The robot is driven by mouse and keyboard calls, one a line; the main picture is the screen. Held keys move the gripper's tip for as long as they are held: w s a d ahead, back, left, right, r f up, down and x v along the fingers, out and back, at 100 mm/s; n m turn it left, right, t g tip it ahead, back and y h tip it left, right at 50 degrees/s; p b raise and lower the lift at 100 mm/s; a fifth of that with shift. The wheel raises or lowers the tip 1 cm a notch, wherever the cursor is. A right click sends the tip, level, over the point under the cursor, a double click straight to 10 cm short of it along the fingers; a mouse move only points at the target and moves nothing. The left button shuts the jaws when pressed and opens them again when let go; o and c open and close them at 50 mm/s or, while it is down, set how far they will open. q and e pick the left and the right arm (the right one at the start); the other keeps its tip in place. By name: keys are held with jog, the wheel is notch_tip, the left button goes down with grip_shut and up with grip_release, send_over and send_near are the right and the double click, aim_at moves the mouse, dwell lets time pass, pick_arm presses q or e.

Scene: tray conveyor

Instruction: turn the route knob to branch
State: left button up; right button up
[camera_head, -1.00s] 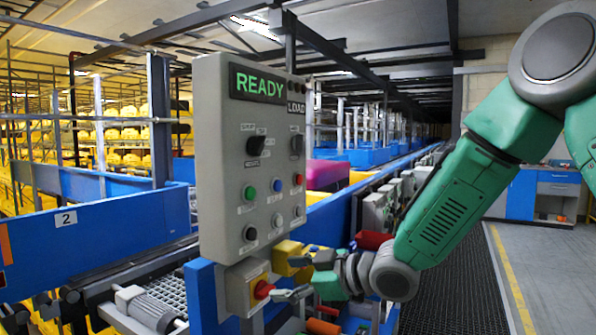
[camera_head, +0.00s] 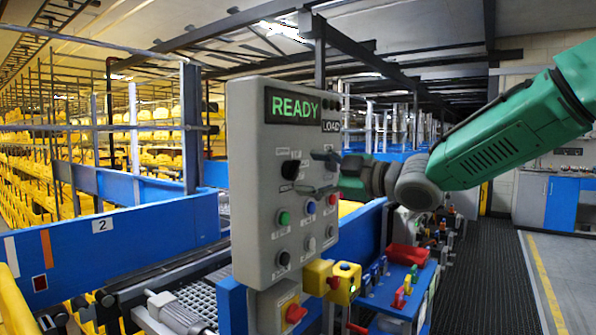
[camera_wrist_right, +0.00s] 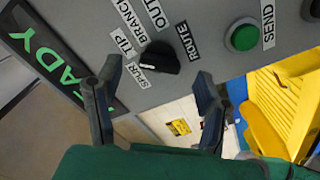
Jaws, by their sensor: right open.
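The black route knob (camera_head: 290,170) is on the upper left of the grey control panel (camera_head: 250,200). It also shows in the right wrist view (camera_wrist_right: 160,58), with the labels BRANCH, OUT, TIP and SPUR around one side and ROUTE on the other. I cannot tell exactly which label it points at. My right gripper (camera_head: 322,174) is in front of the panel's right part, to the right of the knob. In the right wrist view its two dark fingers (camera_wrist_right: 155,100) are spread and empty, with the knob beyond the gap between them. My left gripper is out of view.
The green SEND button (camera_wrist_right: 242,37) is close to the knob; other buttons sit lower on the panel. The lit READY display (camera_head: 295,106) is above. A yellow box with a red knob (camera_head: 294,312) is below. A blue shelf with coloured levers (camera_head: 400,290) stands right.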

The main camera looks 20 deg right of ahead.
aim_at(299, 171)
jog(key=shift+x, duration=1.95)
jog(key=shift+s+a, duration=0.1)
jog(key=c, duration=1.2)
jog(key=shift+o, duration=0.3)
